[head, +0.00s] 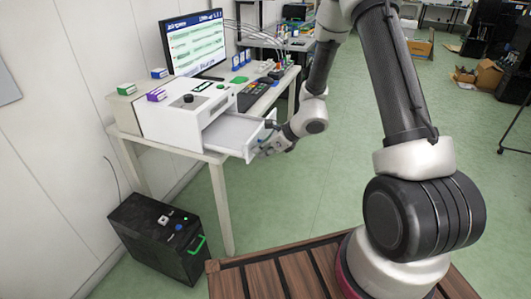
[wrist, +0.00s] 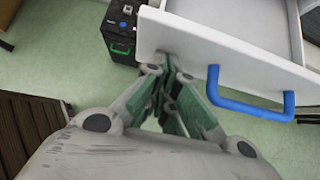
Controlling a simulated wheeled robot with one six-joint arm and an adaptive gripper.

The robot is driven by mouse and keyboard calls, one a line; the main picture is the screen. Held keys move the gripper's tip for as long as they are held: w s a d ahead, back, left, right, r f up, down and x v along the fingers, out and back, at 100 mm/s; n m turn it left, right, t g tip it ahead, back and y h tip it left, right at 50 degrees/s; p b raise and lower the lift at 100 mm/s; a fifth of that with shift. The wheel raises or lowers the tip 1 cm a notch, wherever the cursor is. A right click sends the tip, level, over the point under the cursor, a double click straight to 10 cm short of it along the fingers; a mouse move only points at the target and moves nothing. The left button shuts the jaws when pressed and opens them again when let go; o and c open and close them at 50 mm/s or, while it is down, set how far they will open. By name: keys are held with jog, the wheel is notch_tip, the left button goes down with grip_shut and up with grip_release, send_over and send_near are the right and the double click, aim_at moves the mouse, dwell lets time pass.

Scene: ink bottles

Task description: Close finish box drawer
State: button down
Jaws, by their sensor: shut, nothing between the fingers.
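The white finish box (head: 185,120) stands on the table with its drawer (head: 232,131) pulled out toward the right. In the wrist view the drawer front (wrist: 205,45) is a white panel with a blue handle (wrist: 250,106). My gripper (head: 268,147) is at the drawer's front in the head view. In the wrist view my gripper (wrist: 165,78) is shut and empty, its fingertips at the panel's left part, left of the handle. I cannot tell whether they touch the panel. The inside of the drawer looks empty where it shows.
A monitor (head: 193,42), small green and purple boxes and a dark keypad device (head: 251,94) are on the table (head: 222,190). A black case (head: 158,235) with a green handle stands on the floor below.

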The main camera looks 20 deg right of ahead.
send_near(216, 140)
jog(key=a+f, duration=0.2)
jog(key=s+a+f, duration=0.1)
jog(key=a+f, duration=0.1)
jog(key=a, duration=0.1)
jog(key=shift+s, duration=0.2)
jog(key=shift+w+a+r, duration=0.1)
jog(key=shift+w+a, duration=0.2)
jog(key=shift+a, duration=0.05)
